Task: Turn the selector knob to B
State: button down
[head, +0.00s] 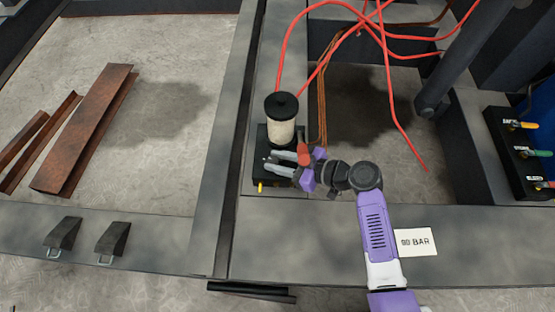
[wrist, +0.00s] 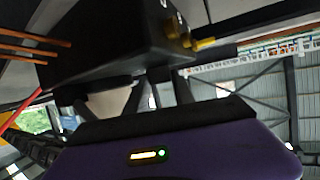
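A black box (head: 262,143) carries a white cylinder (head: 282,128) with a black cap. My gripper (head: 274,164) is at the front of this box, its two grey fingers pointing left across it and apart from each other. In the wrist view the dark box (wrist: 110,45) is just beyond my fingers (wrist: 165,92), which show a gap. Brass-yellow fittings (wrist: 190,40) stick out of the box there. I cannot make out the selector knob or a letter B; my fingers and wrist hide part of the box. Contact with the box cannot be told.
Red hoses (head: 350,28) hang behind the box, and a red piece (head: 304,154) shows beside my gripper. A panel with several coloured levers (head: 515,155) stands at the right. A "90 BAR" sign (head: 416,242) lies on the grey frame. Rusty steel sections (head: 85,130) lie left.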

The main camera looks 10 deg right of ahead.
jog(key=shift+s+a+m, duration=0.1)
jog(key=shift+m, duration=0.2)
jog(key=m+t+h+p, duration=0.1)
jog(key=m+t+h, duration=0.1)
jog(key=shift+s+a+r+m+t+h+p, duration=0.15)
jog(key=shift+s+a+m+t+h+p, duration=0.05)
jog(key=shift+m+t+h+p, duration=0.2)
jog(key=m+t+h+p, duration=0.1)
jog(key=m+h+p, duration=0.1)
jog(key=shift+r+p, duration=0.15)
jog(key=shift+p, duration=0.2)
jog(key=shift+m+t+h+p, duration=0.5)
jog(key=shift+m+h+p, duration=0.1)
jog(key=shift+p, duration=0.6)
jog(key=m+h+p, duration=0.1)
jog(key=p, duration=0.1)
jog(key=m+h+p, duration=0.1)
jog(key=p, duration=0.2)
jog(key=shift+f+m+t+h, duration=0.2)
jog(key=shift+m+t+h, duration=0.1)
jog(key=shift+t+h, duration=0.1)
jog(key=shift+a+f+m+h+p, duration=0.1)
jog(key=shift+a+m+h+p, duration=0.05)
jog(key=shift+m+h+p, duration=0.5)
jog(key=shift+a+m+h+b, duration=0.15)
jog(key=shift+m+h+b, duration=0.2)
jog(key=shift+m+h, duration=0.55)
